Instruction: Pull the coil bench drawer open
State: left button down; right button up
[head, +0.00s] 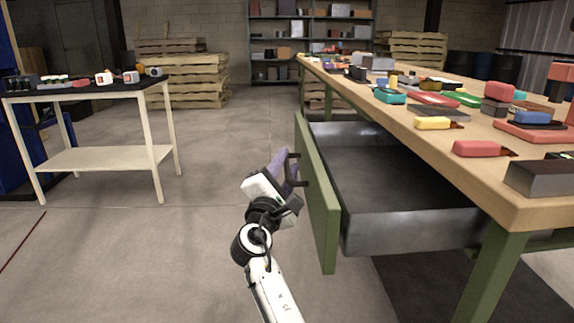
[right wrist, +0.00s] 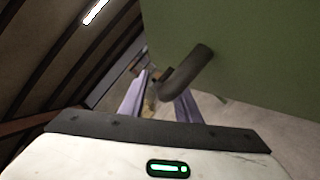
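The coil bench drawer, a grey metal tray (head: 385,185) with a green front panel (head: 317,195), stands pulled well out from under the wooden bench top. Its dark bar handle (head: 291,168) is on the outer face of the green front. My right gripper (head: 280,163), with purple fingers, is right at the handle. In the right wrist view, the fingers (right wrist: 160,103) stand apart with a gap between them. The handle (right wrist: 188,70) reaches down to that gap; whether it touches a finger I cannot tell. My left gripper is not in view.
The bench top (head: 500,180) carries several coloured blocks and tools. A green bench leg (head: 492,272) stands right of the drawer. A small white-legged table (head: 100,158) stands at left. The floor between is clear; pallets (head: 185,80) and shelves are at the back.

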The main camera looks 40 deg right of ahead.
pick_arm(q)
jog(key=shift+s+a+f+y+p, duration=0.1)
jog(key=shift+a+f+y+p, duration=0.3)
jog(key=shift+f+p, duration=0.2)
pick_arm(e)
jog(key=v, duration=0.7)
jog(key=shift+a, duration=0.1)
